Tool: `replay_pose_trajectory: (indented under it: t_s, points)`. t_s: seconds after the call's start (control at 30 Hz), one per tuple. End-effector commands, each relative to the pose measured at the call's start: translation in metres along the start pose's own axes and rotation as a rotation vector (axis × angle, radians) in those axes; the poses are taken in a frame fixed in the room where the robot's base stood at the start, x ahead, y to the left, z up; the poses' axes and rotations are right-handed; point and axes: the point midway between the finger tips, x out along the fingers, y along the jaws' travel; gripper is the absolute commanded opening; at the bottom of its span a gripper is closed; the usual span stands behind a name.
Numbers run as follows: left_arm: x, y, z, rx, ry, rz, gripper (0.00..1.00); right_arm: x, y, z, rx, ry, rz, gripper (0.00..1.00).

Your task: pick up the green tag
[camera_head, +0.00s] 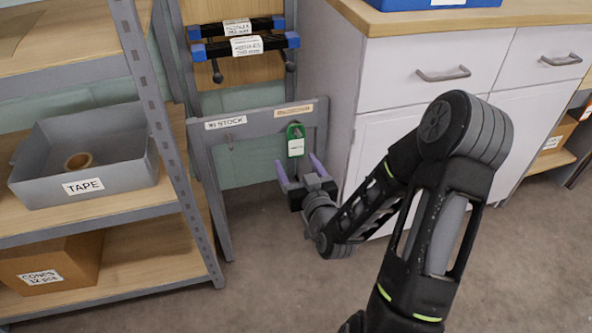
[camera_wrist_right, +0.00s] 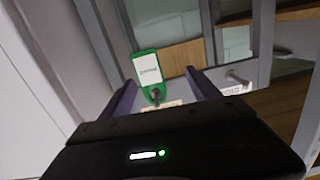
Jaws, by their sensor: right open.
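The green tag (camera_head: 295,141) has a white label and hangs on the grey rail of a frame, below a tan label strip. In the right wrist view the green tag (camera_wrist_right: 148,74) shows ahead, between the lines of the two fingers, with a dark hook at its narrow end. My right gripper (camera_head: 298,168) is open and empty. Its purple fingers point up toward the tag, and the tag appears just beyond the fingertips. The fingers also show in the right wrist view (camera_wrist_right: 158,85). I cannot see my left gripper.
The grey frame (camera_head: 222,138) has an "IN STOCK" label and an empty hook. Shelving with a grey TAPE bin (camera_head: 115,180) stands at left. A white cabinet (camera_head: 400,75) with drawers stands close on the right. Black bars with blue ends (camera_head: 245,46) hang above.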

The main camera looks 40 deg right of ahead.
Motion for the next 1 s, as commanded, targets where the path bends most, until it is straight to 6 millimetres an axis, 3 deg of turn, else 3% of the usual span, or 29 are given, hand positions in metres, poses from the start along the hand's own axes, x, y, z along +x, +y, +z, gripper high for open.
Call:
replay_pose_trajectory:
  t_s: [0.03,0.13,0.47,0.77,1.0]
  points:
    - [0.015,-0.006,0.000,-0.001,0.003,0.000,0.46,0.001,0.008,0.006,-0.015,0.032,0.015,0.71]
    - [0.019,-0.007,-0.001,-0.001,0.005,-0.001,0.46,0.000,0.016,-0.002,-0.033,0.068,0.031,0.71]
    - [0.016,-0.006,-0.001,-0.001,0.005,-0.001,0.46,-0.001,0.017,-0.006,-0.036,0.075,0.034,0.71]
    - [-0.001,-0.001,0.001,0.000,-0.004,-0.001,0.46,0.024,0.018,-0.009,-0.034,0.073,0.033,0.71]
    - [0.001,-0.002,0.001,0.000,-0.005,-0.001,0.46,0.025,0.018,-0.007,-0.035,0.073,0.034,0.71]
